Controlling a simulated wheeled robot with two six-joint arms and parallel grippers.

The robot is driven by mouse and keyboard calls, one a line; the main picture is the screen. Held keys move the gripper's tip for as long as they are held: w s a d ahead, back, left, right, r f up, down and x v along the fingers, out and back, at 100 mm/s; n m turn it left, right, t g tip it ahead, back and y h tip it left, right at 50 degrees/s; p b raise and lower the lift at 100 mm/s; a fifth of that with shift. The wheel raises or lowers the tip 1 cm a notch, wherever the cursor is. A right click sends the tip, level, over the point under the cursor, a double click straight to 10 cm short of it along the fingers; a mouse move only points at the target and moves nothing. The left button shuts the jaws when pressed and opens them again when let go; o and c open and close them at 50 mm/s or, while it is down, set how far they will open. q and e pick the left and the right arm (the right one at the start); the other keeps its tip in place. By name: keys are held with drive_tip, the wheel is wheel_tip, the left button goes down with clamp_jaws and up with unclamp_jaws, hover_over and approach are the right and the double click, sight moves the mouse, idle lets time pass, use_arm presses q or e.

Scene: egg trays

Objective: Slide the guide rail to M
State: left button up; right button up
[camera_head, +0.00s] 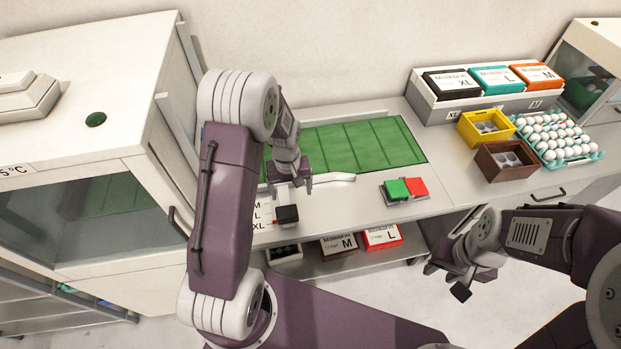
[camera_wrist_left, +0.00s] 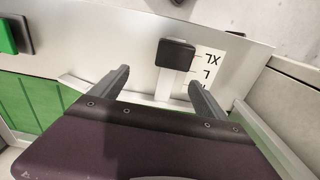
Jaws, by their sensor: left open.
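The guide rail's black knob (camera_head: 287,214) stands at the front edge of the worktop, beside a white label (camera_head: 262,213) marked M, L and XL. In the left wrist view the black knob (camera_wrist_left: 176,54) sits next to the XL mark of the label (camera_wrist_left: 211,67). A pale strip (camera_head: 333,178), apparently part of the rail, runs along the front of the green mat. My left gripper (camera_head: 289,184) points down just behind the knob. In the left wrist view my left gripper (camera_wrist_left: 159,82) is open and empty, the knob just beyond its fingertips. My right gripper (camera_head: 446,280) is open and empty, away from the rail.
A green mat (camera_head: 360,147) lies on the worktop. Yellow (camera_head: 473,137) and brown (camera_head: 492,170) crates and an egg tray (camera_head: 598,156) stand further right. A white cabinet (camera_head: 90,150) stands at the left.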

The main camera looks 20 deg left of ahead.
sight(287, 212)
use_arm(q)
drive_tip(key=shift+s+a+r+g+p, duration=0.2)
drive_tip(key=shift+s+g+p, duration=0.1)
drive_tip(key=shift+s, duration=0.15)
drive_tip(key=s, duration=0.1)
drive_tip(key=s+r, duration=0.1)
drive_tip(key=shift+s+a, duration=0.15)
drive_tip(key=shift+s, duration=0.55)
drive_tip(key=f, duration=0.2)
drive_tip(key=w+f+p, duration=0.1)
drive_tip(key=f, duration=0.5)
drive_tip(key=shift+w+f+p, duration=0.1)
drive_tip(key=shift+w+p, duration=0.1)
drive_tip(key=shift+p, duration=0.2)
drive_tip(key=shift+s+f, duration=0.3)
drive_tip(key=shift+f, duration=0.2)
drive_tip(key=shift+w+f, duration=0.15)
use_arm(e)
drive_tip(key=r, duration=0.1)
drive_tip(key=s+r, duration=0.2)
drive_tip(key=r, duration=0.1)
drive_tip(key=shift+r, duration=0.1)
